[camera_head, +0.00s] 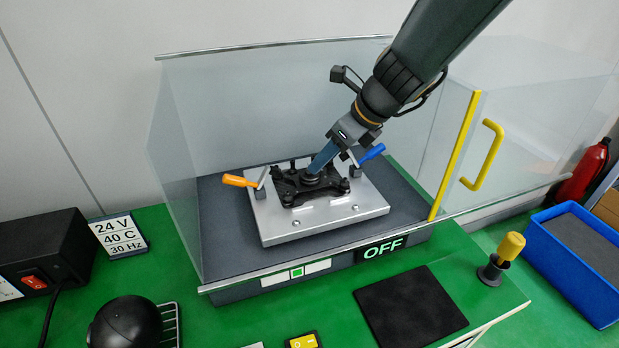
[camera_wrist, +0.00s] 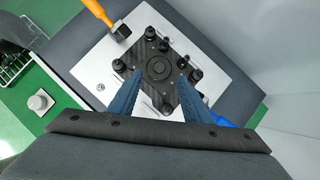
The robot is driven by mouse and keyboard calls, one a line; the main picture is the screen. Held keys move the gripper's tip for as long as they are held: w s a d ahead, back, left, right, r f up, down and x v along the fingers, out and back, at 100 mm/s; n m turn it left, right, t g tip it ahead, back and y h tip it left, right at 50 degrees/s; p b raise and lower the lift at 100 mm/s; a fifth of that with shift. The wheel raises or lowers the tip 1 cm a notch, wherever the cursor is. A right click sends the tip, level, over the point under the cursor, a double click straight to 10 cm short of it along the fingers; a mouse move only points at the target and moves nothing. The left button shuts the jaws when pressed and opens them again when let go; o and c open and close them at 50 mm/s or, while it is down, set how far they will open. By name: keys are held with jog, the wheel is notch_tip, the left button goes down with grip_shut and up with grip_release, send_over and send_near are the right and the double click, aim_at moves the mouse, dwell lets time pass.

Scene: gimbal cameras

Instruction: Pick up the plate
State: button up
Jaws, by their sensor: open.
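A dark carbon-look plate (camera_head: 318,184) lies on a silver metal fixture block (camera_head: 330,219) inside a clear-walled enclosure. In the wrist view the plate (camera_wrist: 157,68) shows a round hub in its middle and black posts around it. My gripper (camera_head: 312,174) reaches down over the plate from the upper right. In the wrist view the two blue fingers of my gripper (camera_wrist: 158,98) are apart, on either side of the plate's near part, with nothing held. I cannot tell whether the fingers touch the plate.
An orange-handled clamp (camera_head: 240,181) stands left of the plate and a blue-handled clamp (camera_head: 371,153) right of it. Clear walls with a yellow-edged, yellow-handled panel (camera_head: 487,155) surround the fixture. A blue bin (camera_head: 571,258) is at the right. A black pad (camera_head: 410,306) lies in front.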

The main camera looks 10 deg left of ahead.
aim_at(310, 178)
jog(key=shift+a+x, duration=0.2)
jog(key=shift+x, duration=3.7)
jog(key=shift+r, duration=0.1)
jog(key=c, duration=0.9)
